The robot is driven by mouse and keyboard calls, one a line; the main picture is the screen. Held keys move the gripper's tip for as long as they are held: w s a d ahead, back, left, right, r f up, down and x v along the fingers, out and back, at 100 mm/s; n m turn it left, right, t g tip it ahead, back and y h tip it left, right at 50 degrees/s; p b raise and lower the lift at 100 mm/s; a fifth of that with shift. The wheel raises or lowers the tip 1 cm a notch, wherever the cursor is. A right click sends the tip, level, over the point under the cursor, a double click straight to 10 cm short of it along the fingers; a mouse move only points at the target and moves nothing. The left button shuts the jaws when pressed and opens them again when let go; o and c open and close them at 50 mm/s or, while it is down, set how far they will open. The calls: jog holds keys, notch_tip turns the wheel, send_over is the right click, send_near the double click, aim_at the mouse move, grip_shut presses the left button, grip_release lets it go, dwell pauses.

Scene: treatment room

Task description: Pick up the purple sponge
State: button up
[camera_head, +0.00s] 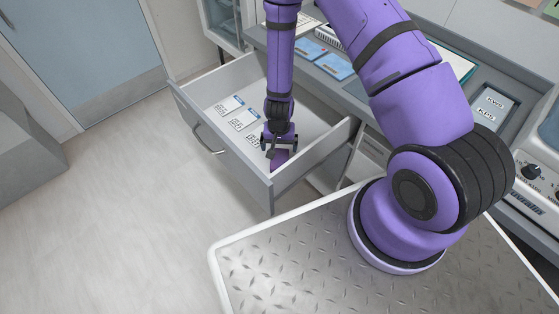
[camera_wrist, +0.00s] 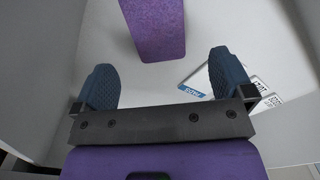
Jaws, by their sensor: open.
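The purple sponge (camera_head: 279,158) lies in the open drawer, close to its front right corner in the head view. In the wrist view the sponge (camera_wrist: 155,30) is a speckled purple block at the top, partly cut off by the picture's edge. My gripper (camera_wrist: 160,78) is open and empty, its two blue pads apart. The sponge shows beyond the fingertips, roughly in line with the gap between them. In the head view my gripper (camera_head: 279,143) reaches down into the drawer right at the sponge and hides part of it.
The open drawer (camera_head: 222,163) has high walls around my gripper. Several white labelled packets (camera_head: 243,120) lie inside it; one packet (camera_wrist: 258,92) is close to the right finger. The countertop (camera_head: 330,92) above holds blue packets (camera_head: 336,66). The drawer floor's back right is clear.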

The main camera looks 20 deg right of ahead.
aim_at(279, 159)
notch_tip(279, 159, down, 2)
jog(key=shift+f, duration=0.1)
jog(key=f, duration=0.4)
jog(key=shift+s+a, duration=0.1)
jog(key=shift+s, duration=0.3)
jog(key=shift+f, duration=0.6)
jog(key=c, duration=1.1)
jog(key=shift+o, duration=0.2)
jog(key=shift+r, duration=0.1)
jog(key=shift+r, duration=4.95)
